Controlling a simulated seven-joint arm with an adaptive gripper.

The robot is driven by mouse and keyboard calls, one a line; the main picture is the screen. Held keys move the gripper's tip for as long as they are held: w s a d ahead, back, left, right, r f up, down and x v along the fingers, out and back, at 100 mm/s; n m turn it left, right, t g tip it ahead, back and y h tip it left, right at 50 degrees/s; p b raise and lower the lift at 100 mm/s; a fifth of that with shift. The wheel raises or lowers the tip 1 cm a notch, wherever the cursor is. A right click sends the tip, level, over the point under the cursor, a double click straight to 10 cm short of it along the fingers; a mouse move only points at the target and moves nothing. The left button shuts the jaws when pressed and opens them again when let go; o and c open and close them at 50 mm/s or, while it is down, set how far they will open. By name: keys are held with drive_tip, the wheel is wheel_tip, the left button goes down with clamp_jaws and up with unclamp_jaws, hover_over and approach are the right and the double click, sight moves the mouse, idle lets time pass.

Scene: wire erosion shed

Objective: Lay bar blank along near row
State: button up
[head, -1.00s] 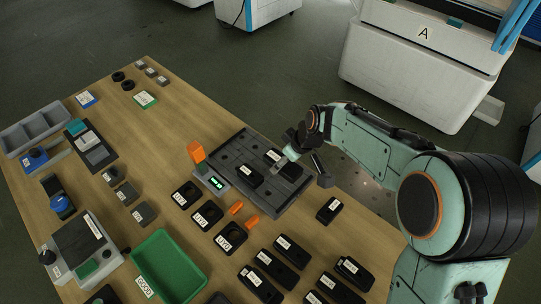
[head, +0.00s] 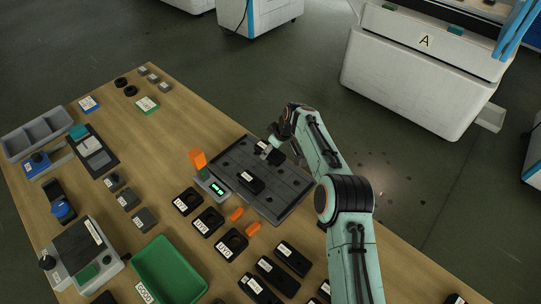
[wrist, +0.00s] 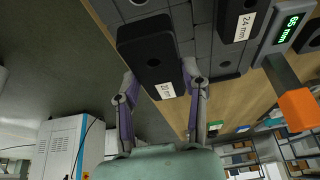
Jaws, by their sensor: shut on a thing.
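A black block labelled 20 mm (wrist: 150,50), a bar blank, sits between the two fingers of my gripper (wrist: 158,74) in the wrist view. My gripper is shut on it. In the head view my gripper (head: 268,150) is at the far edge of the dark grey slotted tray (head: 285,203), and the held block (head: 261,145) is mostly hidden by it. Whether the block touches the tray I cannot tell. A second black block labelled 24 mm (head: 251,183) lies on the tray; it also shows in the wrist view (wrist: 240,18).
A green-lit display reading 65 mm (wrist: 291,28) and an orange piece (head: 198,159) stand at the tray's left. Two orange pegs (head: 253,229) and several black blocks (head: 292,259) lie in front of the tray. A green bin (head: 170,270) is at front left.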

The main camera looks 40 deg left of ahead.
sight(273, 152)
drive_tip(key=shift+w+a+f, duration=0.1)
drive_tip(key=shift+a+f, duration=0.1)
drive_tip(key=shift+f, duration=1.55)
drive_tip(key=shift+f, duration=0.1)
drive_tip(key=shift+f, duration=0.25)
drive_tip(key=o, duration=1.2)
drive_tip(key=shift+f, duration=0.15)
drive_tip(key=shift+r, duration=0.5)
drive_tip(key=v, duration=1.2)
drive_tip(key=shift+d, duration=0.1)
